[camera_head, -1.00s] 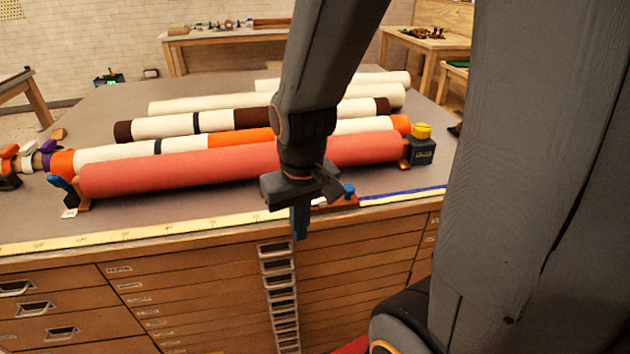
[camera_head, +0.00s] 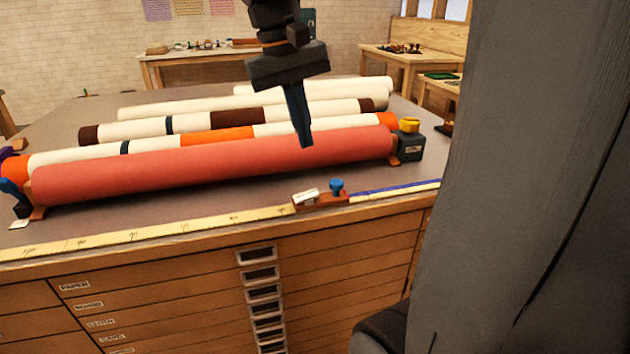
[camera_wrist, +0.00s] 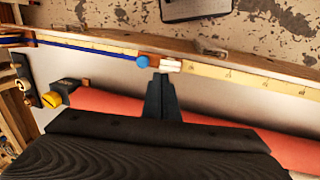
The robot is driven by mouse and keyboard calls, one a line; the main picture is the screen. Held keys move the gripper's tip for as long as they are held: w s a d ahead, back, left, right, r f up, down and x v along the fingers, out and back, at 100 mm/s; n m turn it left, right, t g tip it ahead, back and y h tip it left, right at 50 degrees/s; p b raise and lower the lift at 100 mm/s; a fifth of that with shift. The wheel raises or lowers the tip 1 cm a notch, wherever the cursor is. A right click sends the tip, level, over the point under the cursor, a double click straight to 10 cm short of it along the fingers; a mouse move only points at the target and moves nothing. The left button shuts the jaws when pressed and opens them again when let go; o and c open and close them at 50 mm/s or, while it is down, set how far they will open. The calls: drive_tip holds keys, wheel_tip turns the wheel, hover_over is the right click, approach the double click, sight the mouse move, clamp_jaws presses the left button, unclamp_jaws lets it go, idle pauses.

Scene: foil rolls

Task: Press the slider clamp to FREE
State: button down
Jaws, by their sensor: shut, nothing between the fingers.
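The slider clamp (camera_head: 322,201) is a small reddish-brown block on the ruler strip along the table's front edge. It has a blue knob (camera_head: 337,186) on its right and a white label (camera_head: 306,196) on its left, whose writing is too small to read. In the wrist view the blue knob (camera_wrist: 142,61) shows just beyond and left of the fingertips.
A long red roll (camera_head: 210,166) lies behind the ruler (camera_head: 150,231), with several cream and banded rolls behind it. A dark box with a yellow top (camera_head: 409,146) stands at the roll's right end. The ruler continues right with a blue line (camera_head: 395,192). Drawers are below.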

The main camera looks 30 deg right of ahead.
sight(315, 194)
drive_tip(key=p+x, duration=0.1)
drive_tip(key=x, duration=1)
drive_tip(key=shift+a+f, duration=0.1)
